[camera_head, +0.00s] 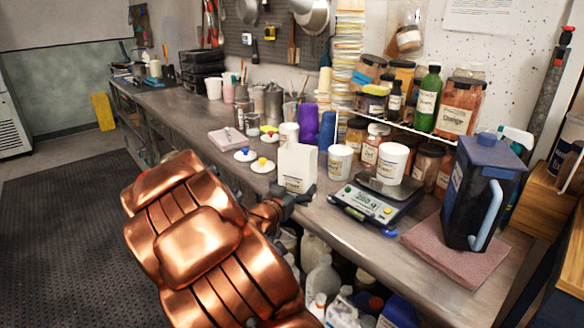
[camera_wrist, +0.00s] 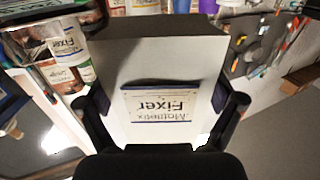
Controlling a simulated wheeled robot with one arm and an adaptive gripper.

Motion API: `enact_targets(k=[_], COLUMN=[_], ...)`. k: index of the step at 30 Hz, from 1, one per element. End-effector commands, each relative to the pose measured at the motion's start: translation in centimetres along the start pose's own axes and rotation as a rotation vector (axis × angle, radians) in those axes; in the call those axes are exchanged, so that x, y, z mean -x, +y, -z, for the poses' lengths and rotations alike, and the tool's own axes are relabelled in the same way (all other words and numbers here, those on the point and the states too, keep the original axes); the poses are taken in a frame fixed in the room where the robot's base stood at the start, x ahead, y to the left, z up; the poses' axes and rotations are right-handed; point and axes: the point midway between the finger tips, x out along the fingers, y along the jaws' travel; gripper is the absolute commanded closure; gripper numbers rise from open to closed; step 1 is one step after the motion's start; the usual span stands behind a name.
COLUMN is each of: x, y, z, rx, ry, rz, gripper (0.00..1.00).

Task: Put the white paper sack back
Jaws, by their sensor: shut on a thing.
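The white paper sack (camera_head: 298,168) is upright at the front edge of the workbench, left of a white labelled cup (camera_head: 340,162). Its lower part is partly hidden by my gripper (camera_head: 290,193). In the wrist view the sack (camera_wrist: 150,65) fills the middle, its "Fixer" label upside down between the two dark fingers. My gripper (camera_wrist: 160,95) is shut on the sack, one finger against each side. I cannot tell whether the sack's bottom touches the bench.
A scale (camera_head: 352,207) bearing a white tub (camera_head: 392,162) stands to the right. Beyond it a dark blue pitcher (camera_head: 470,205) stands on a pink cloth (camera_head: 425,240). Jars crowd behind. Lids with blue and yellow knobs (camera_head: 262,165) lie left. The bench (camera_head: 180,110) is clearer farther left.

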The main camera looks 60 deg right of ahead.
Motion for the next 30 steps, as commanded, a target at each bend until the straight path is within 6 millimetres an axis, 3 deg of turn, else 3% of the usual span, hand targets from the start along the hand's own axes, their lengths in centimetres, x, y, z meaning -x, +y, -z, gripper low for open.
enact_targets(k=[14, 30], x=[-2.5, -8.8], y=[-1.4, -5.3], z=[0.1, -0.6], rx=[0.002, 0.0], ry=[-0.005, 0.001], rz=[0.0, 0.001], gripper=[0.56, 0.56])
